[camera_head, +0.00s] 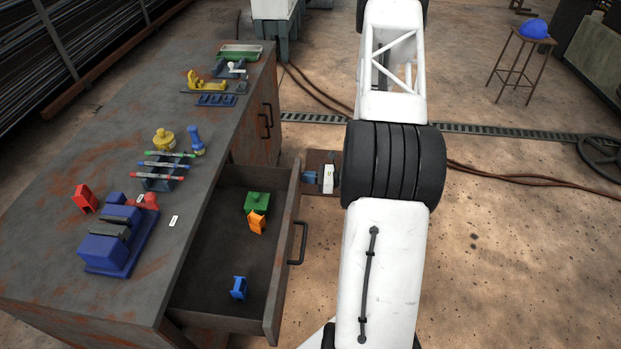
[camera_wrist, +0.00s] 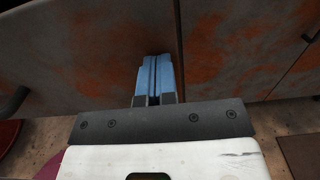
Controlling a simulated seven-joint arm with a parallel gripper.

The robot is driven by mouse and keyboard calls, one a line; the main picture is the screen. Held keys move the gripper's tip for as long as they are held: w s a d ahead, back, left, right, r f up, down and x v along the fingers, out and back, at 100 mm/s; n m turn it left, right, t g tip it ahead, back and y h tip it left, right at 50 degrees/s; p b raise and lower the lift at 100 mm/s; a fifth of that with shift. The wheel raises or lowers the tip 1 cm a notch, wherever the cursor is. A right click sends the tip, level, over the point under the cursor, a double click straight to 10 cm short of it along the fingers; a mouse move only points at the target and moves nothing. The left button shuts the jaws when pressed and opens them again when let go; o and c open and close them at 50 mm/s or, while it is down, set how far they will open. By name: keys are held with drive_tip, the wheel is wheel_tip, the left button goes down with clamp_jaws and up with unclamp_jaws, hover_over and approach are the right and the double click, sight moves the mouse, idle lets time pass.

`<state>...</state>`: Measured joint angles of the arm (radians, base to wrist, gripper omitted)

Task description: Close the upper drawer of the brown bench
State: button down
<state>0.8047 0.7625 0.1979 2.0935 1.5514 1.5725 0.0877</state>
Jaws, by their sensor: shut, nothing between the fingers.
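The brown bench (camera_head: 65,215) has a worn, rust-stained top at the left of the head view. Its upper drawer (camera_head: 222,285) stands pulled out to the right, with a black bar handle (camera_head: 298,244) on its front. Inside lie a green block (camera_head: 257,203), an orange piece (camera_head: 257,223) and a blue piece (camera_head: 239,288). My gripper (camera_head: 311,178) has blue fingers, shut and empty, beside the far end of the drawer front. In the wrist view the shut fingers (camera_wrist: 154,62) point at a rust-stained bench face (camera_wrist: 100,45); I cannot tell whether they touch it.
Tools and small parts cover the bench top, including a blue block device (camera_head: 110,250) and a pen rack (camera_head: 160,180). Cabinet doors with handles (camera_head: 266,118) lie beyond the drawer. A stool with a blue helmet (camera_head: 534,28) stands far right. Floor right of my arm is mostly clear.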

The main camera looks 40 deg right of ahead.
sight(275, 175)
drive_tip(key=x, duration=2.5)
drive_tip(key=shift+w+a+f, duration=0.1)
drive_tip(key=shift+w+a, duration=0.35)
drive_tip(key=shift+w, duration=0.05)
drive_tip(key=shift+w, duration=0.1)
drive_tip(key=shift+d, duration=0.1)
drive_tip(key=v, duration=1.4)
drive_tip(key=shift+s+d, duration=0.15)
drive_tip(key=shift+s, duration=0.25)
